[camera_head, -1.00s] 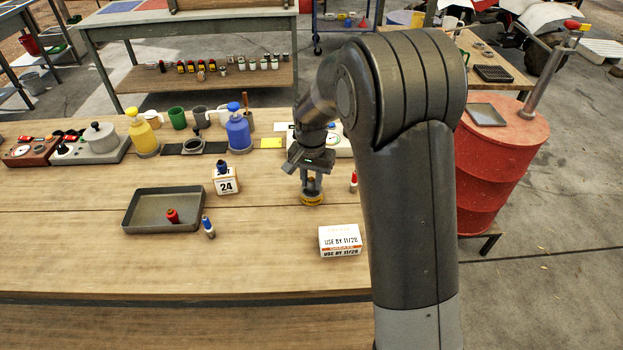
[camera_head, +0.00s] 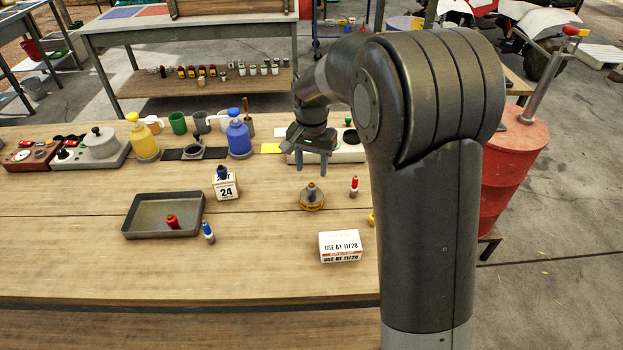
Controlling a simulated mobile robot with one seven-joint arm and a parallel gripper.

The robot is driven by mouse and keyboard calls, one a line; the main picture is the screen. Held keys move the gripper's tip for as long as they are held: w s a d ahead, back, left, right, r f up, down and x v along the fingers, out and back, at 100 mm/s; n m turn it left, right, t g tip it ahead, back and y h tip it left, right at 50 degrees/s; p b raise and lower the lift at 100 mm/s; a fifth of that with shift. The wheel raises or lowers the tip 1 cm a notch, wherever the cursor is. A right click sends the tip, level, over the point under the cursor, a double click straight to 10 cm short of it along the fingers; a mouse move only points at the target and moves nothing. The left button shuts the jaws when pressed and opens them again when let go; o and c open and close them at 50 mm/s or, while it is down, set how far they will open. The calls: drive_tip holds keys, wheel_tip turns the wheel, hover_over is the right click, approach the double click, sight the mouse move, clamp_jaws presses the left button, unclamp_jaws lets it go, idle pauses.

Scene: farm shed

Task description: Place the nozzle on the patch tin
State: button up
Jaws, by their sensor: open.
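The patch tin (camera_head: 312,206) is a low round yellow-rimmed tin standing on the wooden bench. A small grey-brown nozzle (camera_head: 311,189) stands upright on top of it, seemingly near its middle. My gripper (camera_head: 312,168) is open and empty, above and slightly behind the nozzle in the picture, with its fingers pointing down. It appears clear of the nozzle.
A red-topped tube (camera_head: 354,187) stands just right of the tin, and a white box (camera_head: 340,246) lies in front. A dark tray (camera_head: 165,214), date block (camera_head: 226,187) and blue-topped tube (camera_head: 208,230) are left. Bottles and devices line the back. The front bench is clear.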

sight(312, 184)
drive_tip(key=s+d+r+n+t, duration=0.1)
drive_tip(key=s+d+r, duration=0.3)
drive_tip(key=s+r, duration=0.5)
drive_tip(key=s+d+r+n+t, duration=0.1)
drive_tip(key=s+d, duration=0.3)
drive_tip(key=s, duration=0.5)
drive_tip(key=s+d+r+n+t, duration=0.2)
drive_tip(key=s+d+t, duration=0.1)
drive_tip(key=s, duration=0.7)
drive_tip(key=shift+s+d+r+t, duration=0.15)
drive_tip(key=shift+s+d+t, duration=0.15)
drive_tip(key=shift+d, duration=0.2)
